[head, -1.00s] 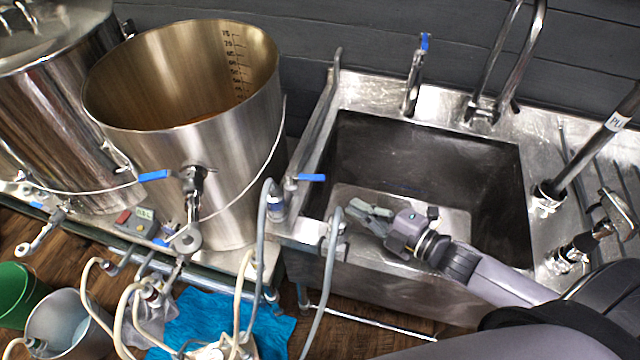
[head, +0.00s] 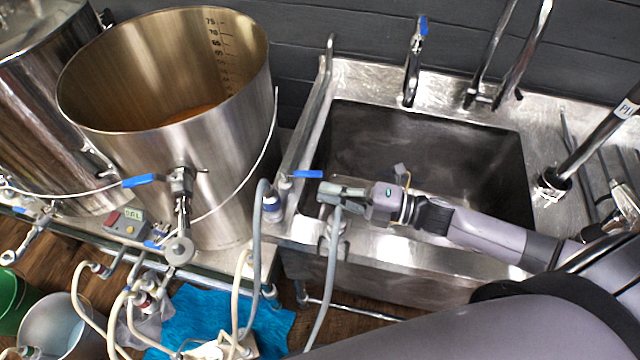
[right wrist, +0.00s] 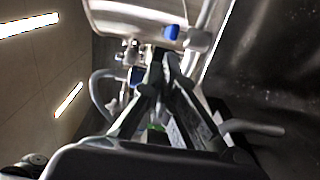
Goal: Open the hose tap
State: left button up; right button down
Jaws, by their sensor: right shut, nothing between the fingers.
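The hose tap (head: 283,184) stands at the sink's left front corner, with a blue lever (head: 307,174) pointing right. A grey hose loops beside it. My right gripper (head: 325,192) is over the sink's front left rim, pointing left. Its fingers are shut and empty, just right of the tap and slightly below the lever's tip. I cannot tell whether they touch the lever. In the right wrist view the fingers (right wrist: 158,65) come together ahead, with a blue piece (right wrist: 171,32) beyond them. My left gripper is not in view.
A large steel kettle (head: 235,130) with its own blue-handled valve (head: 140,181) stands left of the tap. Another blue-handled tap (head: 413,60) is behind the sink basin (head: 430,135). A grey hose (head: 322,290) hangs below my right gripper. The basin's interior is open.

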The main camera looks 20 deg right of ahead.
aim_at(308, 174)
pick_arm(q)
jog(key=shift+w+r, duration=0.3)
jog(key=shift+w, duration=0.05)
pick_arm(e)
jog(key=shift+x, duration=1.2)
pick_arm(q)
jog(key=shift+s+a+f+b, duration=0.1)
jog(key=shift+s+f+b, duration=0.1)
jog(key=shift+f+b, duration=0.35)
pick_arm(e)
jog(key=shift+w+d+f+n+g+y, duration=0.1)
jog(key=shift+w+d+n+g+y, duration=0.2)
jog(key=shift+n+g, duration=0.15)
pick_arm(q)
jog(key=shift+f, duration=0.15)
pick_arm(e)
jog(key=shift+g, duration=0.25)
